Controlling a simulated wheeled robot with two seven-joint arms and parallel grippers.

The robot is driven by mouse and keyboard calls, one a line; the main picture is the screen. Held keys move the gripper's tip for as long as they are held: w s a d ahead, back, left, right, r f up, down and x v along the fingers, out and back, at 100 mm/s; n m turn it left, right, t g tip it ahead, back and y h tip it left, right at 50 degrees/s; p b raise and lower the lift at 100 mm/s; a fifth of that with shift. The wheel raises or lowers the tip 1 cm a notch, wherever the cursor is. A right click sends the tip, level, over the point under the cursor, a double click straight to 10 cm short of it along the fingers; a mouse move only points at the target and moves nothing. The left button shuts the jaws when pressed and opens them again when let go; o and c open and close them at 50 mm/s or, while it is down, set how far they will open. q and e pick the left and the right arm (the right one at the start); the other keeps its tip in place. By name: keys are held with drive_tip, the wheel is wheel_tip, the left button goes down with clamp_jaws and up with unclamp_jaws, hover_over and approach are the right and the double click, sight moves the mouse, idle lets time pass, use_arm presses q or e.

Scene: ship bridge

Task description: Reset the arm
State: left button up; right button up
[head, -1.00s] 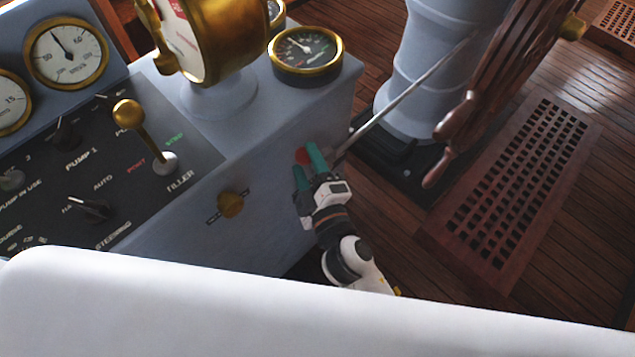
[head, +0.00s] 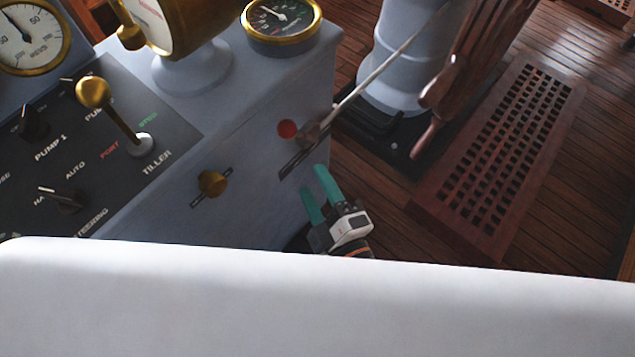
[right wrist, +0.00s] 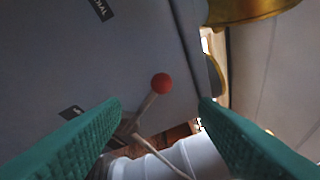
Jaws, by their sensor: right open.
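My right gripper (head: 324,197) is open and empty, its two green fingers pointing up toward the front face of the grey console. It stands below and a little right of a red ball knob (head: 287,128), apart from it. In the right wrist view the red knob (right wrist: 161,83) sits on a thin rod, ahead of and between the open fingers (right wrist: 160,105). My left gripper is not in view. Most of my right arm is hidden behind a white surface at the bottom of the head view.
The grey console (head: 255,150) carries a brass-knobbed tiller lever (head: 94,93), a brass knob (head: 212,183) and gauges (head: 281,18). A wooden ship's wheel (head: 440,92) and pale pedestal (head: 400,60) stand right of it. A wooden grating (head: 500,150) lies on the plank floor.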

drive_tip(key=s+d+f+m+g+h+p, duration=0.1)
drive_tip(key=d+f+m+g+h+p, duration=0.3)
drive_tip(key=f, duration=1.1)
drive_tip(key=s+d+f+m+g+h, duration=0.1)
drive_tip(key=d+f+m+g, duration=0.3)
drive_tip(key=f, duration=1)
drive_tip(key=s+d+f+m+g+h+p, duration=0.1)
drive_tip(key=s+d+f+m+g, duration=0.2)
drive_tip(key=s+d+f, duration=0.5)
drive_tip(key=s+d+f+m+g+h+p, duration=0.2)
drive_tip(key=s+d+f+m, duration=0.3)
drive_tip(key=s, duration=0.9)
drive_tip(key=d+f+g, duration=0.1)
drive_tip(key=d+f, duration=0.2)
drive_tip(key=d, duration=0.1)
drive_tip(key=shift+d+f+m+g+h, duration=0.3)
drive_tip(key=shift+d+f, duration=0.05)
drive_tip(key=shift+f, duration=0.05)
